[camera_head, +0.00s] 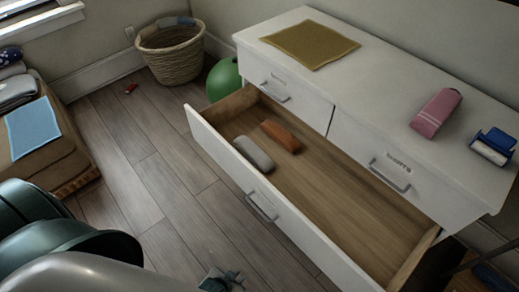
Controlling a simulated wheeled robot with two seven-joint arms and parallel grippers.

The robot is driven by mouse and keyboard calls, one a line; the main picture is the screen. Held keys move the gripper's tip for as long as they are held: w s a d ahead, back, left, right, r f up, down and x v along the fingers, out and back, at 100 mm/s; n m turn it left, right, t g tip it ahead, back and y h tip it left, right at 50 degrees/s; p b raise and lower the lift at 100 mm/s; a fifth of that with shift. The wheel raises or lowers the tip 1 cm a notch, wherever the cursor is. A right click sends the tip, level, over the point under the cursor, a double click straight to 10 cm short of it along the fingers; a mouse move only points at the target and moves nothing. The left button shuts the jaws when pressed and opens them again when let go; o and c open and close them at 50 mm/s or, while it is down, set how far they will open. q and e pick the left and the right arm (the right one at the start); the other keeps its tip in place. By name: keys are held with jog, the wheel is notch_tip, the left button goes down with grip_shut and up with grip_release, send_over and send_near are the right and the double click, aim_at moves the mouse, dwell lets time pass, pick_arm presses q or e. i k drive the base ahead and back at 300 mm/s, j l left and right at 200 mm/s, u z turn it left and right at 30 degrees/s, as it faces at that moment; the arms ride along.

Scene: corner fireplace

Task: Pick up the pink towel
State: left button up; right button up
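The pink towel (437,113) lies rolled or folded on the white dresser top (385,85), toward the right. My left arm comes in from the lower left, and my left gripper (222,281) shows only partly at the bottom edge. It is low in front of the open drawer, well apart from the pink towel. Its fingers are too small and cut off to tell whether they are open. My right gripper is not in view.
The dresser's lower drawer (330,205) is pulled out, holding a grey roll (254,153) and a brown roll (281,136). A yellow cloth (310,45) and a blue item (495,143) lie on top. A wicker basket (172,55) and green ball (223,80) stand behind.

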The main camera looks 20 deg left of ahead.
aim_at(440, 108)
jog(key=u, duration=0.8)
jog(key=z, duration=1.35)
